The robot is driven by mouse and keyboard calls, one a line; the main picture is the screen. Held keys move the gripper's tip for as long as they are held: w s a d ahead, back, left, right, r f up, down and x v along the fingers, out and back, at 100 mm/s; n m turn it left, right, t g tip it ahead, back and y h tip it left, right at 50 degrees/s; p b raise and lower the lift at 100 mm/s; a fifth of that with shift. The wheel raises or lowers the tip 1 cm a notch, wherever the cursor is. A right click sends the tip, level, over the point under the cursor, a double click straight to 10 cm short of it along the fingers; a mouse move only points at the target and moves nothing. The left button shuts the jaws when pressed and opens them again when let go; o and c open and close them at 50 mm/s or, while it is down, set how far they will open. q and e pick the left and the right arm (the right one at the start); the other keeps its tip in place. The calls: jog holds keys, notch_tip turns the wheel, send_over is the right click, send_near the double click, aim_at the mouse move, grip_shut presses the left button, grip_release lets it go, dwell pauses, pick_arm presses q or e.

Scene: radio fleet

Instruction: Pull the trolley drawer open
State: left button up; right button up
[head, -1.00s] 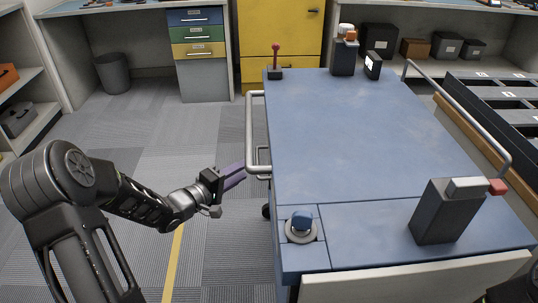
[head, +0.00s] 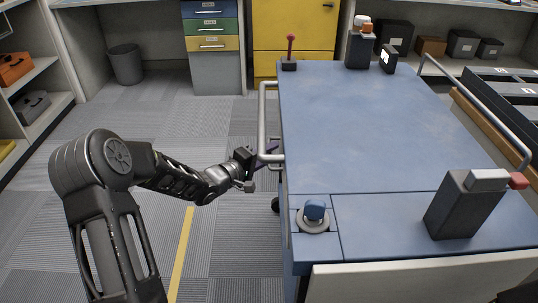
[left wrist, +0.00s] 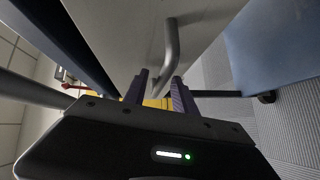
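The trolley (head: 380,120) has a blue top and fills the middle and right of the head view. In the left wrist view a pale panel (left wrist: 125,30) of its side carries a grey bar handle (left wrist: 172,45), which looks like the drawer handle. My left gripper (head: 272,147) is at the trolley's left side, beside the tubular rail (head: 263,115). Its purple fingers (left wrist: 160,80) are apart. The end of the bar shows between the fingertips; I cannot tell whether they touch it. The drawer's edges are hidden in the head view. My right gripper is not in view.
On the trolley top stand a blue knob (head: 315,210), a dark box with a light cap (head: 465,205), a red-knobbed lever (head: 290,50) and small devices (head: 361,48) at the back. Grey carpet (head: 130,115) is clear to the left. A yellow cabinet (head: 290,30) stands behind.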

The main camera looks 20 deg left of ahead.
pick_arm(q)
grip_shut()
dwell(0.4)
dwell(1.1)
